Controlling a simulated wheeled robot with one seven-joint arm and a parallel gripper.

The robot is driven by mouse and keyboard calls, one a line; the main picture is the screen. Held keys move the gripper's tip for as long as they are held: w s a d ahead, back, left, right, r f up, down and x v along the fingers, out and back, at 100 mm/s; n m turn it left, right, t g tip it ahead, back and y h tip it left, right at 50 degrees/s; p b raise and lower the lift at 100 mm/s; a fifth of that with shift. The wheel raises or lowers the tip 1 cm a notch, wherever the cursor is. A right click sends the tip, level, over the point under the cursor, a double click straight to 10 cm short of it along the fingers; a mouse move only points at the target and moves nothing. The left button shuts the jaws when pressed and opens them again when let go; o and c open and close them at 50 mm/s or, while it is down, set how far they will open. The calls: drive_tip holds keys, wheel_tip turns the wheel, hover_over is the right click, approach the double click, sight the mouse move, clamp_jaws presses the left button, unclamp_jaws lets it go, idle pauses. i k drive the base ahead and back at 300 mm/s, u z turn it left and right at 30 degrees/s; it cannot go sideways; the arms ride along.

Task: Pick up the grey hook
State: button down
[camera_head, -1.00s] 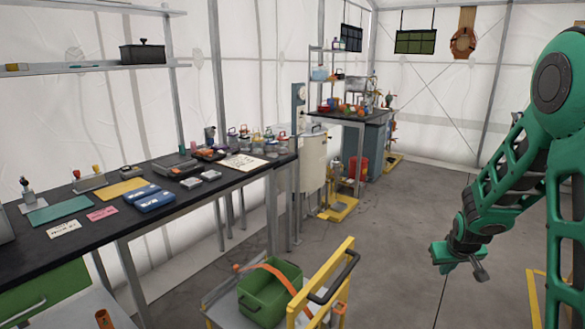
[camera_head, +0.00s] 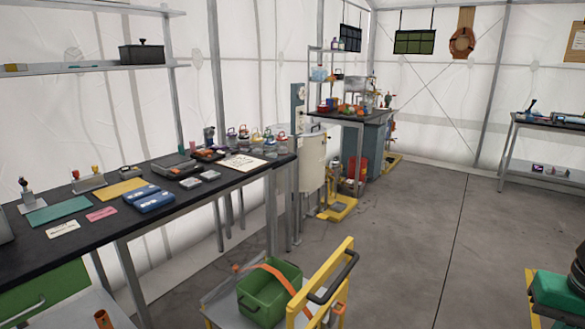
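I cannot make out the grey hook in this view; at this distance the small items on the benches are too small to tell apart. My gripper is out of the picture. Only a green and black part, which seems to be mine, shows at the lower right edge.
A long black bench (camera_head: 98,243) with cards, blue boxes and jars runs along the left. A trolley (camera_head: 322,292) with a green bin (camera_head: 270,296) stands in front. A yellow-based stand and a back bench (camera_head: 338,117) lie beyond. The floor (camera_head: 430,235) at centre right is clear.

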sight(235, 268)
drive_tip(key=u, duration=0.5)
drive_tip(key=k, duration=1.15)
drive_tip(key=u, duration=1.25)
drive_tip(key=i, duration=2.5)
drive_tip(key=z, duration=0.6)
drive_tip(key=i, duration=0.95)
drive_tip(key=z, duration=1.05)
drive_tip(key=i, duration=0.45)
drive_tip(key=z, duration=0.15)
